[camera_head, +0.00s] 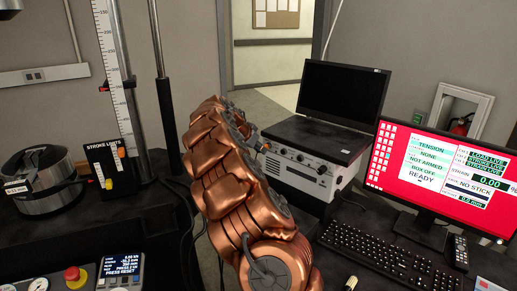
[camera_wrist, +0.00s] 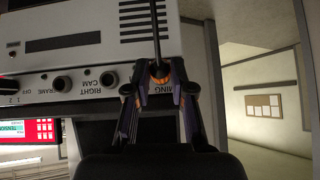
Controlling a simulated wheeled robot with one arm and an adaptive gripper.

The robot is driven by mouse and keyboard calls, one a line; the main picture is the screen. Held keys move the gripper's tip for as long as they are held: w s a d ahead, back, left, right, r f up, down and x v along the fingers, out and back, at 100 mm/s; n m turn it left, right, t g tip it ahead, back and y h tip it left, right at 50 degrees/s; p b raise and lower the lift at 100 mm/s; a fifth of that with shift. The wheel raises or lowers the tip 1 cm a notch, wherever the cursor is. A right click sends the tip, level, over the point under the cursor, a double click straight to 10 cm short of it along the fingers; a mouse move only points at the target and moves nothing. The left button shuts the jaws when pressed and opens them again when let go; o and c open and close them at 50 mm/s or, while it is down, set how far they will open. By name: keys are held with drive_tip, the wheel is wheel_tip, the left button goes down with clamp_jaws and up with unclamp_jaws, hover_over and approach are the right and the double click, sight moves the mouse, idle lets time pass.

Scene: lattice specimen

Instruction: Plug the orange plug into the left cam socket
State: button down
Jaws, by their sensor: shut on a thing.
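The white control box (camera_wrist: 60,45) fills the upper left of the wrist view, with round sockets in a row along its labelled panel. The right cam socket (camera_wrist: 108,78) shows empty. My gripper (camera_wrist: 157,70) is shut on the orange plug (camera_wrist: 159,81), of which only a dark round body with a little orange shows between the fingers. A dark cable runs upward from it. The gripper hides the panel around it, so I cannot make out the left cam socket or whether the plug touches one. In the head view an orange bit (camera_head: 265,148) shows at the box's left end.
My copper arm covers the middle of the head view. A laptop (camera_head: 343,93) stands on the box. A red-screened monitor (camera_head: 440,170), keyboard (camera_head: 375,245) and handset (camera_head: 459,252) are at right. A stroke limits board (camera_head: 115,167) and steel pot (camera_head: 42,180) are at left.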

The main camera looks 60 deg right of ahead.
drive_tip(key=c, duration=0.9)
unclamp_jaws()
drive_tip(key=shift+d, duration=0.1)
drive_tip(key=shift+o, duration=0.3)
drive_tip(key=o, duration=0.4)
drive_tip(key=shift+r, duration=0.1)
drive_tip(key=b+v, duration=0.1)
drive_tip(key=v, duration=0.4)
